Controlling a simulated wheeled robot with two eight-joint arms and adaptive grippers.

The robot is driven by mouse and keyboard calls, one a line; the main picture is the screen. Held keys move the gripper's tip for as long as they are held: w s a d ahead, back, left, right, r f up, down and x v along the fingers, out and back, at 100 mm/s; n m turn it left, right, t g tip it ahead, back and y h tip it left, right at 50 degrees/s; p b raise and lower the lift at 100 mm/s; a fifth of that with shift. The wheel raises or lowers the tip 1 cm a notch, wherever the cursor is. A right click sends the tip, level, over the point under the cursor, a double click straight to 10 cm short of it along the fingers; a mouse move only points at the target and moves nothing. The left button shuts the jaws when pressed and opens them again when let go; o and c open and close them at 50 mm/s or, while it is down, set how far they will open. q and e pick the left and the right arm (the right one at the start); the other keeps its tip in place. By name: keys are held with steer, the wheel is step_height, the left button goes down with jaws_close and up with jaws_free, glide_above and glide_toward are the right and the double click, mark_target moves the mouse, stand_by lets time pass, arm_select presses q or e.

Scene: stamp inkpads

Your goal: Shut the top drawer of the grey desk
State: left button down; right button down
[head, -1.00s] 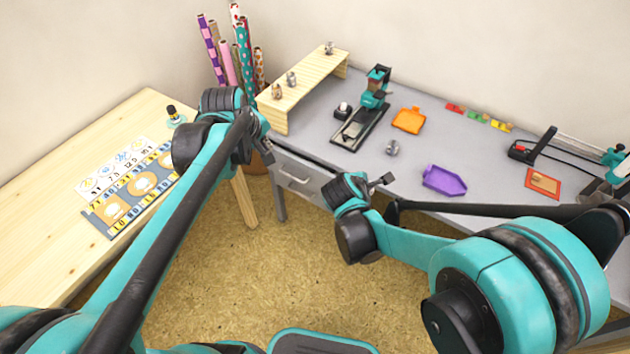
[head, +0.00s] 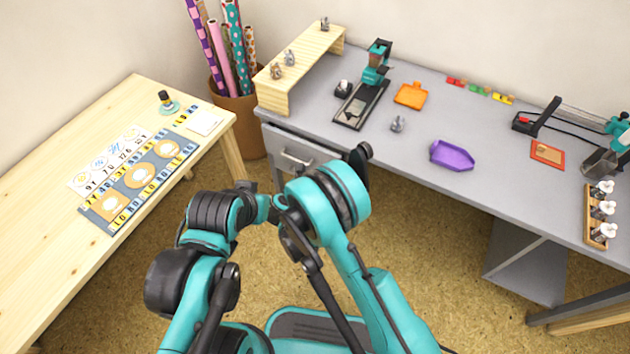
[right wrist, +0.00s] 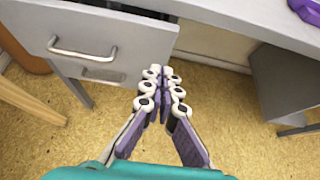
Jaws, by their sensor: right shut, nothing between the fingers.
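The grey desk (head: 425,125) stands along the back wall. Its top drawer (head: 318,152) is at the left end, with a dark gap under the desktop, and stands partly pulled out. Its silver handle (head: 297,160) faces me. In the right wrist view the drawer front (right wrist: 125,42) and handle (right wrist: 82,50) are at upper left, with another handle (right wrist: 102,75) below. My right gripper (right wrist: 162,92) is shut and empty, in front of and below the drawer's right edge, apart from the handle. My left gripper's fingers are hidden behind my right arm in the head view.
A wooden table (head: 45,215) with cards stands at left. A pot of paper rolls (head: 238,110) is between table and desk. A wooden riser (head: 300,68), stamp press (head: 375,65) and purple tray (head: 452,156) are on the desk. The floor in front is clear.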

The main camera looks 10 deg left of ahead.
mark_target(335, 155)
steer(key=w+r+b+x, duration=0.1)
steer(key=b+x, duration=0.1)
steer(key=x, duration=0.6)
steer(key=shift+r+b, duration=0.3)
steer(key=shift+d, duration=0.15)
steer(key=shift+w, duration=0.1)
steer(key=w, duration=0.1)
steer(key=w+d, duration=0.1)
steer(key=w, duration=0.2)
steer(key=shift+d, duration=0.3)
steer(key=shift+w+r, duration=0.1)
steer(key=shift+w, duration=0.05)
